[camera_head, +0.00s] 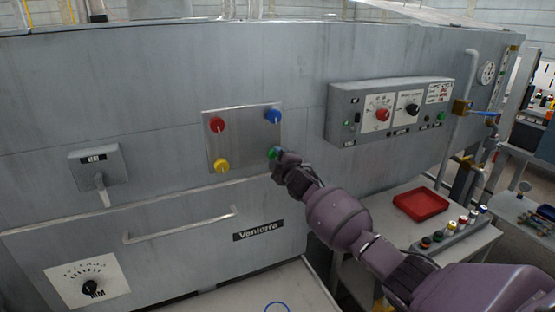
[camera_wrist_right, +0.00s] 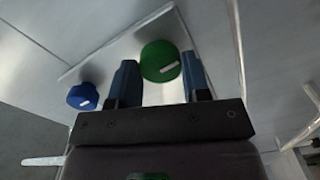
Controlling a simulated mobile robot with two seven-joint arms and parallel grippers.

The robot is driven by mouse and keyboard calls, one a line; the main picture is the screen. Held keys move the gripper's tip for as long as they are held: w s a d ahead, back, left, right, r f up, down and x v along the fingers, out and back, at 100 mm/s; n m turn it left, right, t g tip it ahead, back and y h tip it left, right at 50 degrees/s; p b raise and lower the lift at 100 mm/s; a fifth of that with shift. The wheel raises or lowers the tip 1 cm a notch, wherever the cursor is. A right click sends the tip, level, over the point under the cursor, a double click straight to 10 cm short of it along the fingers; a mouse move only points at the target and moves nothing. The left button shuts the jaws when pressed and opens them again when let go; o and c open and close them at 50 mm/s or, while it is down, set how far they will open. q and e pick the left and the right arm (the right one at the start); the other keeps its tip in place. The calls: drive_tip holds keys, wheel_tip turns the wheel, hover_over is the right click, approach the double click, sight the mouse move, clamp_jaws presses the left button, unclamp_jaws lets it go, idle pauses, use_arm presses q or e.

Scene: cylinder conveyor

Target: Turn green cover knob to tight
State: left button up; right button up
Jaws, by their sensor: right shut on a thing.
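The green cover knob (camera_head: 272,153) sits at the lower right corner of a square metal plate (camera_head: 243,140) on the grey machine front. It is partly hidden by my right gripper (camera_head: 278,157) in the head view. In the right wrist view, the green knob (camera_wrist_right: 160,62) is between the two blue-grey fingers of my right gripper (camera_wrist_right: 160,78), which is shut on it. A white mark shows on the knob's face in that view. My left gripper is not in view.
The plate also bears a red knob (camera_head: 217,124), a blue knob (camera_head: 273,116) and a yellow knob (camera_head: 222,166). A grey control box (camera_head: 345,103) juts out to the right. A red tray (camera_head: 420,204) lies on a side table at the lower right.

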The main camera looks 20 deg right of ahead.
drive_tip(key=o, duration=0.9)
drive_tip(key=shift+s, duration=0.1)
drive_tip(key=shift+s, duration=5.35)
drive_tip(key=s+a+f+m+g, duration=0.2)
drive_tip(key=s+f+m, duration=0.2)
drive_tip(key=s+f, duration=0.4)
drive_tip(key=s+a+f+m+g, duration=0.2)
drive_tip(key=s+f+m, duration=0.2)
drive_tip(key=s+f, duration=0.5)
drive_tip(key=s+a+f+m+g, duration=0.2)
drive_tip(key=s+f+m, duration=0.3)
drive_tip(key=s, duration=1.4)
wheel_tip(320, 180, down, 4)
drive_tip(key=shift+s+f, duration=0.1)
drive_tip(key=shift+f, duration=0.15)
